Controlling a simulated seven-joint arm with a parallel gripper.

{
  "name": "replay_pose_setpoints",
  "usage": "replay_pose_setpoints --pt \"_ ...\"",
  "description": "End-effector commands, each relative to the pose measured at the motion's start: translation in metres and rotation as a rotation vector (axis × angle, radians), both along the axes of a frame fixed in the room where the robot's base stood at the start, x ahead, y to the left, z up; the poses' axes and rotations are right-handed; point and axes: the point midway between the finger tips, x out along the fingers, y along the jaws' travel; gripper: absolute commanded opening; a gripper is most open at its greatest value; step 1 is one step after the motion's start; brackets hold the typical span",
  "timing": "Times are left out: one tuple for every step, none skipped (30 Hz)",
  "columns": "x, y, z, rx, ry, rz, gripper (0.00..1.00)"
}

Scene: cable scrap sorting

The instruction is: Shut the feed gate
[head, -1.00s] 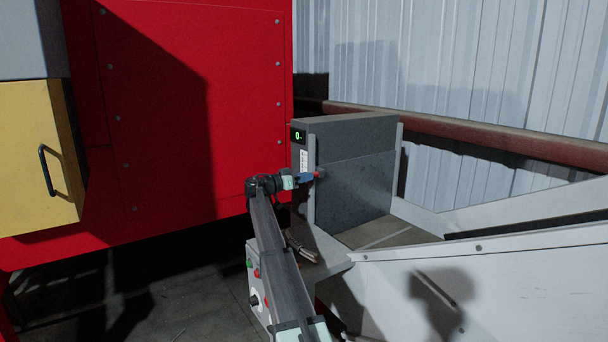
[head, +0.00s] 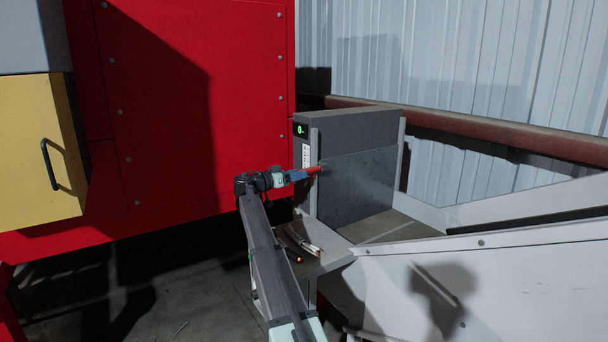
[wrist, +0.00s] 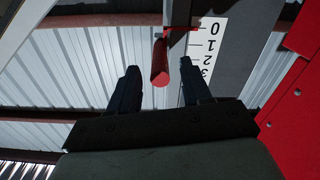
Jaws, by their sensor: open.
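The feed gate is a dark grey plate (head: 358,184) in an upright frame below a grey housing. Its bar-shaped red handle (head: 314,170) sticks out toward my gripper (head: 301,175). In the wrist view the red handle (wrist: 160,64) stands between the two dark fingers of my gripper (wrist: 158,88), with a gap on each side. The fingers are open and not closed on it. A white scale (wrist: 207,45) shows 0 to 3, and a thin red pointer (wrist: 186,30) lies close to the 0 mark. The plate's lower edge is hard to make out.
The housing's display (head: 301,130) shows a green 0. A small shelf (head: 330,252) below my arm holds tool-like items (head: 298,240). White chute walls (head: 500,285) stand at the right. A red machine panel (head: 200,110) and yellow drawer (head: 38,155) stand at the left.

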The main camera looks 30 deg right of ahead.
Motion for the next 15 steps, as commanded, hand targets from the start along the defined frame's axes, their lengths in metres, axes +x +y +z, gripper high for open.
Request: replay_pose_setpoints --pt "-0.001 0.013 0.000 0.000 0.000 0.003 0.48" --pt "-0.001 0.018 0.000 0.000 0.000 0.003 0.48" --pt "-0.001 0.026 0.000 -0.001 0.000 0.002 0.48" --pt "-0.001 0.032 0.000 -0.001 0.000 0.002 0.48" --pt "0.000 0.038 0.000 0.000 0.000 0.003 0.48" --pt "0.000 0.045 0.000 -0.001 0.000 0.002 0.48" --pt "0.000 0.050 0.000 0.000 0.000 0.002 0.48" --pt "-0.001 0.055 0.000 0.000 0.000 0.001 0.48" --pt "0.000 0.062 0.000 0.000 0.000 0.002 0.48" --pt "0.000 0.066 0.000 0.000 0.000 0.002 0.48" --pt "0.000 0.070 0.000 0.000 0.000 0.002 0.48" --pt "0.000 0.074 0.000 0.000 0.000 0.001 0.48" --pt "0.000 0.077 0.000 0.000 0.000 0.001 0.48" --pt "0.000 0.080 0.000 0.001 0.000 0.001 0.48" --pt "0.000 0.084 0.000 0.001 0.000 0.001 0.48"
